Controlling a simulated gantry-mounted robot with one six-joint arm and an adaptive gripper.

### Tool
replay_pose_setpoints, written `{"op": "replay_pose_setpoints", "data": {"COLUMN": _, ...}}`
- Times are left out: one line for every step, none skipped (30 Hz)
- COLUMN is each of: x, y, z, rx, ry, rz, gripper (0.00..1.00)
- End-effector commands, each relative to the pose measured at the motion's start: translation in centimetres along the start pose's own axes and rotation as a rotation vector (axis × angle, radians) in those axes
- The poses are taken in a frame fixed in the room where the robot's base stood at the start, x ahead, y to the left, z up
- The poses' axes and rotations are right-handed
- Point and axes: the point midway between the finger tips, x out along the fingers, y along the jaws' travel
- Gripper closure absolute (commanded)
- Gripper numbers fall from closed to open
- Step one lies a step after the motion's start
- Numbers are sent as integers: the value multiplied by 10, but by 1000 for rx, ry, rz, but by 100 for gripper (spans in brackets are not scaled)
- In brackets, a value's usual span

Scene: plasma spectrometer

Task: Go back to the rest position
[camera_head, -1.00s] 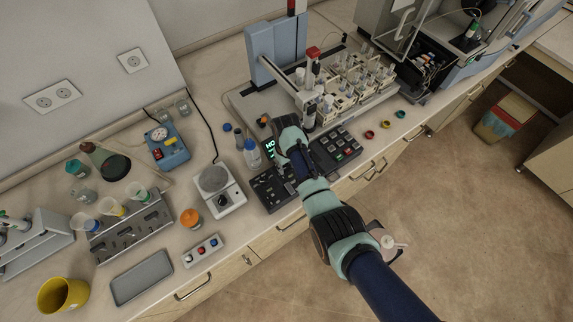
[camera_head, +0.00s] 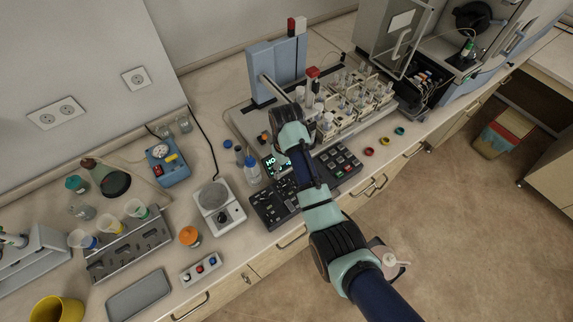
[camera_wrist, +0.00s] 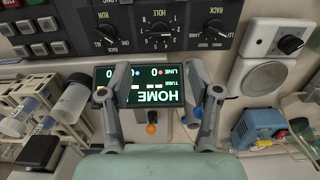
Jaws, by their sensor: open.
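My gripper (camera_wrist: 158,68) is open and empty in the wrist view, with its two fingers spread. It hangs over a lit display (camera_wrist: 140,86) that reads HOME. Behind the display lies a black control panel with knobs (camera_wrist: 160,35) marked HOLE and RACK. In the head view my wrist is over the bench beside the autosampler, and the fingers are hidden under it. Part of the display (camera_head: 271,162) shows just left of my wrist, and the control panel (camera_head: 268,207) lies in front of it.
The autosampler racks with vials (camera_head: 352,95) stand close right of my wrist. A keypad (camera_head: 338,163) is to the right.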

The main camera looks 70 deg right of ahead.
Motion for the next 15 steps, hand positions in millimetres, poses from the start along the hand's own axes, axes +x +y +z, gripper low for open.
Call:
{"op": "replay_pose_setpoints", "data": {"x": -7, "y": 0, "z": 0, "rx": 0, "ry": 1, "rz": 0, "gripper": 38}}
{"op": "replay_pose_setpoints", "data": {"x": -10, "y": 0, "z": 0, "rx": 0, "ry": 0, "rz": 0, "gripper": 38}}
{"op": "replay_pose_setpoints", "data": {"x": -13, "y": 0, "z": 0, "rx": 0, "ry": 0, "rz": 0, "gripper": 38}}
{"op": "replay_pose_setpoints", "data": {"x": -14, "y": 0, "z": 0, "rx": 0, "ry": 0, "rz": 0, "gripper": 38}}
{"op": "replay_pose_setpoints", "data": {"x": -15, "y": 0, "z": 0, "rx": 0, "ry": -1, "rz": 0, "gripper": 38}}
{"op": "replay_pose_setpoints", "data": {"x": -16, "y": 0, "z": 0, "rx": 0, "ry": -1, "rz": 0, "gripper": 38}}
{"op": "replay_pose_setpoints", "data": {"x": -16, "y": 0, "z": 0, "rx": 0, "ry": -1, "rz": 0, "gripper": 38}}
{"op": "replay_pose_setpoints", "data": {"x": -16, "y": 0, "z": 0, "rx": 0, "ry": -1, "rz": 0, "gripper": 38}}
{"op": "replay_pose_setpoints", "data": {"x": -16, "y": 0, "z": 0, "rx": 0, "ry": -1, "rz": 0, "gripper": 38}}
{"op": "replay_pose_setpoints", "data": {"x": -16, "y": 0, "z": 0, "rx": 0, "ry": -1, "rz": 0, "gripper": 38}}
{"op": "replay_pose_setpoints", "data": {"x": -16, "y": 0, "z": 0, "rx": 0, "ry": -1, "rz": 0, "gripper": 38}}
{"op": "replay_pose_setpoints", "data": {"x": -16, "y": 0, "z": 0, "rx": 0, "ry": -1, "rz": 0, "gripper": 38}}
{"op": "replay_pose_setpoints", "data": {"x": -16, "y": 0, "z": 0, "rx": 0, "ry": -1, "rz": 0, "gripper": 38}}
{"op": "replay_pose_setpoints", "data": {"x": -16, "y": 0, "z": 0, "rx": 0, "ry": -1, "rz": 0, "gripper": 38}}
{"op": "replay_pose_setpoints", "data": {"x": -16, "y": 0, "z": 0, "rx": 0, "ry": -1, "rz": 0, "gripper": 38}}
